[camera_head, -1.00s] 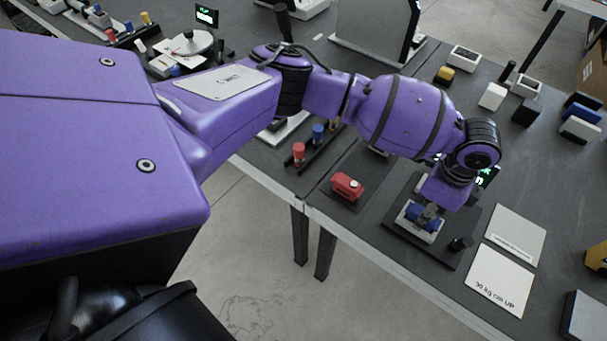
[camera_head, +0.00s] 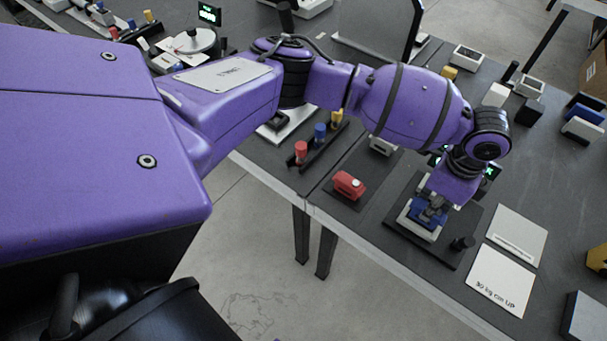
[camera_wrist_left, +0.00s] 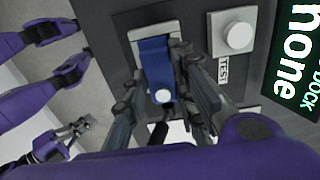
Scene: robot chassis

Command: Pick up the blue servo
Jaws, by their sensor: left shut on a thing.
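The blue servo (camera_head: 420,214) is at a white cradle (camera_head: 407,224) on a dark pad near the table's front edge. In the left wrist view the servo (camera_wrist_left: 155,68) shows as a blue block with a white round part at its near end. My left gripper (camera_head: 434,214) points down over it and is shut on it, with a finger along each side in the left wrist view (camera_wrist_left: 160,97). I cannot tell whether the servo is clear of the cradle. A small gripper, likely my right one (camera_wrist_left: 76,129), shows at the left of the wrist view; its jaw state is unclear.
A black knob (camera_head: 462,243) stands close by on the pad. White cards (camera_head: 500,278) lie to its right. A red block (camera_head: 348,184) is to the left.

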